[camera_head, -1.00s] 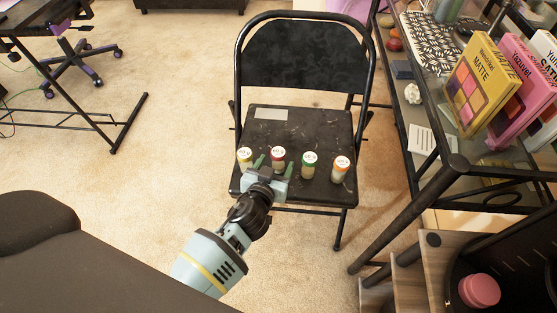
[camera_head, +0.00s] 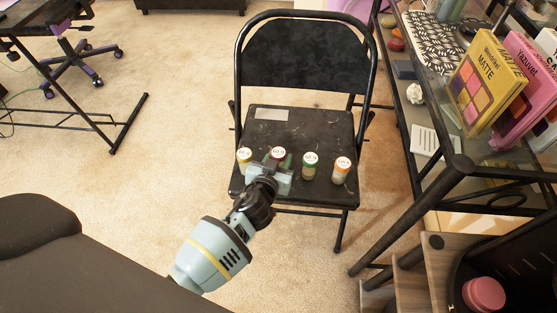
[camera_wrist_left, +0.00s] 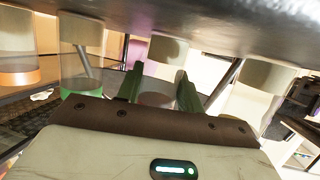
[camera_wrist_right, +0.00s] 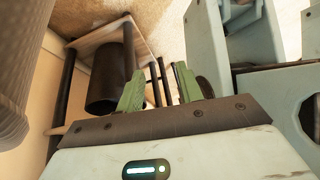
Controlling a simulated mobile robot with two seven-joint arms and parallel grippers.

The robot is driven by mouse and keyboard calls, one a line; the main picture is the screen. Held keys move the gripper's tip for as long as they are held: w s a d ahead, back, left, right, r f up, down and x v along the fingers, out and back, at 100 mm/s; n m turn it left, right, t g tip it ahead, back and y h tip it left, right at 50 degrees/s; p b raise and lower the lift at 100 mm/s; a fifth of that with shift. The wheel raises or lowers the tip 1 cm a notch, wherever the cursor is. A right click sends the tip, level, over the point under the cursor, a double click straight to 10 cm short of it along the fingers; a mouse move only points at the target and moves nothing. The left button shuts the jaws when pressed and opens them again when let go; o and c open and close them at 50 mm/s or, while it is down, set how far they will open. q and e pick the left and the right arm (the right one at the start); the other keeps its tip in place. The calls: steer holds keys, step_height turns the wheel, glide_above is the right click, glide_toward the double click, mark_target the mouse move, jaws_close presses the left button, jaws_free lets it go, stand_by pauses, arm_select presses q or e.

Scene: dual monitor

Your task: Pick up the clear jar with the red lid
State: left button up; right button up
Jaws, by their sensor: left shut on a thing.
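The clear jar with the red lid (camera_head: 278,152) stands upright on the black folding chair's seat (camera_head: 322,128), second from the left in a row of jars. My left gripper (camera_head: 276,163) has its green fingers on both sides of it and is shut on it. In the left wrist view, which is upside down, the red-lidded jar (camera_wrist_left: 158,92) is between the left gripper's fingers (camera_wrist_left: 161,94); its lower part is partly shaded. My right gripper (camera_wrist_right: 160,88) shows only in its own wrist view, with its fingers apart and nothing between them.
A yellow-lidded jar (camera_head: 244,155) stands close left of the gripper. A green-lidded jar (camera_head: 310,162) and an orange-lidded jar (camera_head: 341,168) stand to the right. The chair backrest (camera_head: 303,55) rises behind. A glass-shelved desk (camera_head: 440,110) is at the right.

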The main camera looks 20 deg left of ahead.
arm_select(q)
steer(key=shift+r, duration=0.15)
step_height(320, 180, up, 9)
steer(key=p, duration=0.4)
steer(key=shift+p, duration=0.3)
steer(key=shift+r, duration=0.4)
steer(key=shift+a, duration=0.25)
steer(key=s+a+r, duration=0.1)
steer(key=a, duration=0.1)
steer(key=a+r, duration=0.1)
steer(key=a, duration=0.2)
steer(key=s+a+r, duration=0.1)
steer(key=a, duration=0.2)
steer(key=shift+s, duration=0.35)
steer(key=s+d+r+m+g+h, duration=0.2)
steer(key=s+r+m+h, duration=0.4)
steer(key=s+r, duration=0.3)
steer(key=s+d+r+m+g+h, duration=0.3)
steer(key=s+r+m+h, duration=0.3)
steer(key=s+r, duration=0.3)
step_height(320, 180, up, 2)
steer(key=shift+s+d+r+g+h, duration=0.25)
steer(key=shift+s+g+h, duration=0.15)
steer(key=shift+g+h, duration=0.2)
